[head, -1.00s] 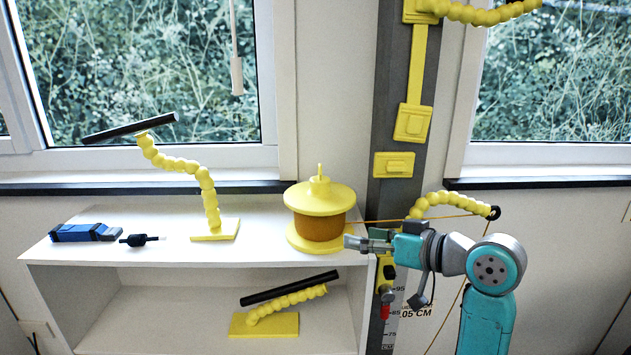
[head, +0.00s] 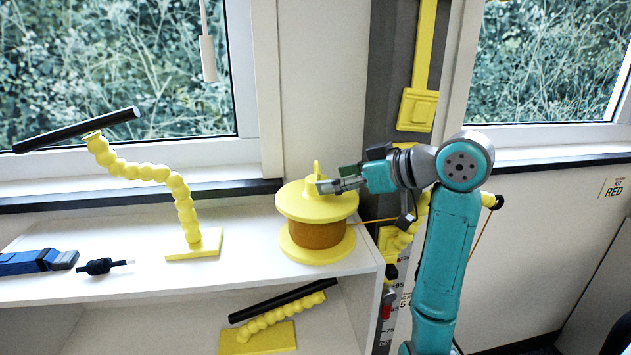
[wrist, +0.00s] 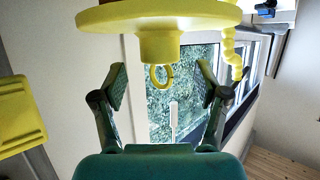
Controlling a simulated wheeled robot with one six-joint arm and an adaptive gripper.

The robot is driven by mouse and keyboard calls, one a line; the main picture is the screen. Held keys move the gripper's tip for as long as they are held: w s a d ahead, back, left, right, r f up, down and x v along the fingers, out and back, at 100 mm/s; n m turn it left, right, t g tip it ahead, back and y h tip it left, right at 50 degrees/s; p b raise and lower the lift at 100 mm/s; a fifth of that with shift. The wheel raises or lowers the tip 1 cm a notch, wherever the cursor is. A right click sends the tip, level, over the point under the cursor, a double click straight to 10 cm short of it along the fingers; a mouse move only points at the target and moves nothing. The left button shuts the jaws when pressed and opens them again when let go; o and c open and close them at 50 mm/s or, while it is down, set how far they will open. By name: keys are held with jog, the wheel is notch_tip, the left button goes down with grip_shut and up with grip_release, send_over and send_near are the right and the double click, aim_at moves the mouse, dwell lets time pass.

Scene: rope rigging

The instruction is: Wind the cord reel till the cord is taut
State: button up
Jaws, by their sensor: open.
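The cord reel (head: 317,234) stands at the right end of the white shelf, with a brown cord drum between two yellow discs and a small upright loop handle on its top hub. The cord (head: 376,220) leaves the drum to the right, looking nearly straight, passes behind my arm and shows again (head: 481,232) below a black guide (head: 491,201). My gripper (head: 338,179) is open at the reel's top, close to the handle. In the wrist view the loop handle (wrist: 161,78) lies between the open, empty fingers (wrist: 163,85), apart from both.
A yellow segmented stand with a black bar (head: 187,208) is left of the reel. A blue tool (head: 35,262) and a black connector (head: 100,266) lie farther left. Another yellow stand (head: 262,338) is on the lower shelf. A grey post (head: 385,90) with yellow fittings rises behind my arm.

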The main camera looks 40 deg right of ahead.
jog(key=shift+x, duration=2.65)
grip_shut()
